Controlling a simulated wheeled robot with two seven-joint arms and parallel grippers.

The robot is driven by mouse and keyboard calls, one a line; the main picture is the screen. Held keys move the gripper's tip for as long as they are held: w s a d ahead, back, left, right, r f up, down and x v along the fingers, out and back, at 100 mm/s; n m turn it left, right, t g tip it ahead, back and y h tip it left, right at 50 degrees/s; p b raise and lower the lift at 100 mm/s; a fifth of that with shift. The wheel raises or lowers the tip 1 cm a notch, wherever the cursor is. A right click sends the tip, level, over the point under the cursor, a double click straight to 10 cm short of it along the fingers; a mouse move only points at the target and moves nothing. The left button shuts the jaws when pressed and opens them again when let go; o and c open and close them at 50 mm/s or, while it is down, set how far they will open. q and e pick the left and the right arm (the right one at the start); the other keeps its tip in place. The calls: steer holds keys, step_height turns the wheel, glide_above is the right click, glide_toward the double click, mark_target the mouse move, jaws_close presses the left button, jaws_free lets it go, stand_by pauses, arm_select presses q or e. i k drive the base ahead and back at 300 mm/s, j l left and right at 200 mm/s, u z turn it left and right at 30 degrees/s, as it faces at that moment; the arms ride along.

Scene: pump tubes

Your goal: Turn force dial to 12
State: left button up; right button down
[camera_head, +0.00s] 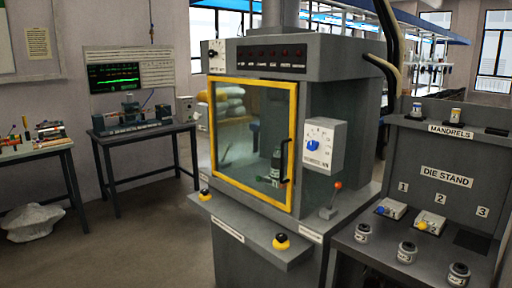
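A dial with a blue knob (313,145) sits on a white panel box (325,130) on the right side of the grey machine (345,90). Small dark scale marks surround the knob, and dark lettering runs below it. The marks are too small to read, so I cannot tell which value the knob points at. A smaller dial (213,53) with a black pointer is at the machine's upper left corner. Neither of my grippers is in view.
The machine's yellow-framed glass door (293,150) appears shut. A red-knobbed lever (336,193) stands beside it on the right. A die stand (447,173) with several small parts is at the right.

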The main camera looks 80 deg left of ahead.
mark_target(313, 145)
steer(key=u, duration=2.4)
